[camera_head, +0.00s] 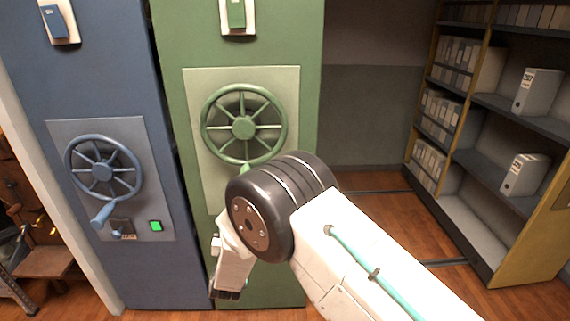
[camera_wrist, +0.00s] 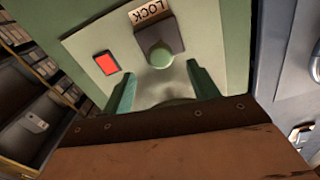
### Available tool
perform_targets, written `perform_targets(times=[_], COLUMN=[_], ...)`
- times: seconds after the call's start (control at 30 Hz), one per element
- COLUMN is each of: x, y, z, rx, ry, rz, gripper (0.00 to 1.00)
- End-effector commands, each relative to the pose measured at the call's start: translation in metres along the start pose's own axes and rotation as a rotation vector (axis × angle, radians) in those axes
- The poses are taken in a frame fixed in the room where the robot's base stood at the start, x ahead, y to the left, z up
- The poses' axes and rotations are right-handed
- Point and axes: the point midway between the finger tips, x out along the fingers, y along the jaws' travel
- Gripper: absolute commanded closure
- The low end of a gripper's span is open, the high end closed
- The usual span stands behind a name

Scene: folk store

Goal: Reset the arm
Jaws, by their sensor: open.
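My gripper (camera_head: 228,293) hangs low in front of the green cabinet (camera_head: 300,60) in the head view, below the black wrist joint of my arm. In the wrist view my gripper (camera_wrist: 163,85) is open, its two fingers spread apart with nothing held between them. Beyond the fingers is a round green knob (camera_wrist: 160,57) beside a "LOCK" label (camera_wrist: 148,11). A red light (camera_wrist: 107,62) glows on the same panel. I cannot tell how far the fingertips are from the knob. My arm hides the lower part of the green cabinet's panel in the head view.
The green cabinet carries a spoked green wheel (camera_head: 243,127). To its left stands a blue cabinet (camera_head: 100,260) with a blue wheel (camera_head: 103,168) and a lit green light (camera_head: 155,226). Shelves of binders (camera_head: 480,268) stand at the right. Wooden floor (camera_head: 365,190) lies between.

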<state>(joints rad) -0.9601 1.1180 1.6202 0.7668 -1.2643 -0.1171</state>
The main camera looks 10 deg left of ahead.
Motion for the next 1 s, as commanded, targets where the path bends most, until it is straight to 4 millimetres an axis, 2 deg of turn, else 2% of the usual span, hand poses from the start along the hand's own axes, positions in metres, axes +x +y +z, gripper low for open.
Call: perform_targets(times=[0.07, 0.17, 0.23, 0.3, 0.37, 0.43, 0.57, 0.67, 0.87, 1.0], x=[0.0, -0.006, -0.02, -0.038, -0.05, -0.063, -0.089, -0.111, -0.16, -0.202], y=[-0.002, -0.005, -0.004, -0.006, -0.005, 0.001, 0.024, 0.051, 0.117, 0.167], z=[0.009, 0.036, 0.068, 0.086, 0.09, 0.084, 0.049, 0.011, -0.075, -0.135], rx=[0.003, -0.006, -0.028, -0.047, -0.058, -0.069, -0.088, -0.1, -0.122, -0.134], ry=[-0.042, -0.169, -0.306, -0.45, -0.564, -0.694, -0.925, -1.074, -1.31, -1.436], rz=[-0.007, -0.04, -0.074, -0.112, -0.14, -0.165, -0.197, -0.206, -0.194, -0.165], gripper=[0.41, 0.41, 0.41, 0.41, 0.41, 0.41, 0.41, 0.41, 0.41, 0.41])
